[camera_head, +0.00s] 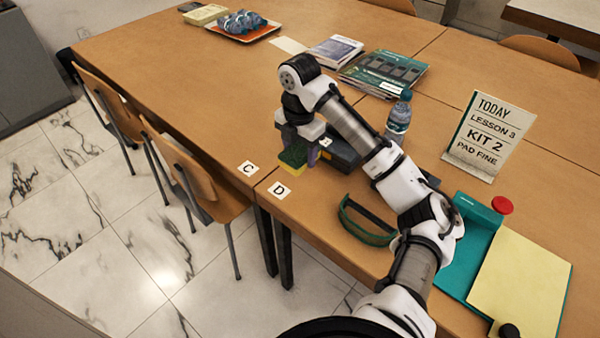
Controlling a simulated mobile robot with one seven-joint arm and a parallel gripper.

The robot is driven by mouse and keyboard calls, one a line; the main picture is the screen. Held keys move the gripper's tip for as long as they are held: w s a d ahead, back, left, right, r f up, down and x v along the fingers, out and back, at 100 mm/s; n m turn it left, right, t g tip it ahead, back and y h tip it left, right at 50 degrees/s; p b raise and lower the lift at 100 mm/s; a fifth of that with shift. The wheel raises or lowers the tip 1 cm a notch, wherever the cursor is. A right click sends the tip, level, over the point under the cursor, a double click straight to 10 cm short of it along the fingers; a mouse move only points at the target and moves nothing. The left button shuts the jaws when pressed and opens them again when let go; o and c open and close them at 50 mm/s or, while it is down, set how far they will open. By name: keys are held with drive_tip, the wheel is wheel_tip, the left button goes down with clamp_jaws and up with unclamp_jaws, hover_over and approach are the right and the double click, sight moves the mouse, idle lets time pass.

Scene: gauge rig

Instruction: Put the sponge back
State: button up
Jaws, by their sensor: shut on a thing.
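The sponge (293,158), green on top and yellow below, is near the left edge of the table (320,190), just behind the C and D labels. My gripper (299,151) points down over it and is shut on it. The far finger and part of the sponge's back are hidden by the gripper. I cannot tell whether the sponge touches the table or is slightly above it.
A dark block (342,154) is right beside my gripper. A water bottle (398,118), a sign (489,135), books (383,72), a green band (366,234) and a teal tray (467,245) with a yellow pad (522,280) surround my arm. The table's far left middle is clear.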

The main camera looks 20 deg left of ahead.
sight(300, 151)
wheel_tip(300, 151, down, 8)
drive_tip(key=shift+f+p, duration=0.1)
drive_tip(key=shift+p, duration=0.4)
drive_tip(key=shift+f, duration=0.25)
drive_tip(key=o, duration=0.9)
drive_tip(key=shift+r, duration=0.1)
drive_tip(key=shift+c, duration=0.2)
wheel_tip(300, 151, up, 12)
drive_tip(key=shift+r+b, duration=0.2)
drive_tip(key=shift+b, duration=0.6)
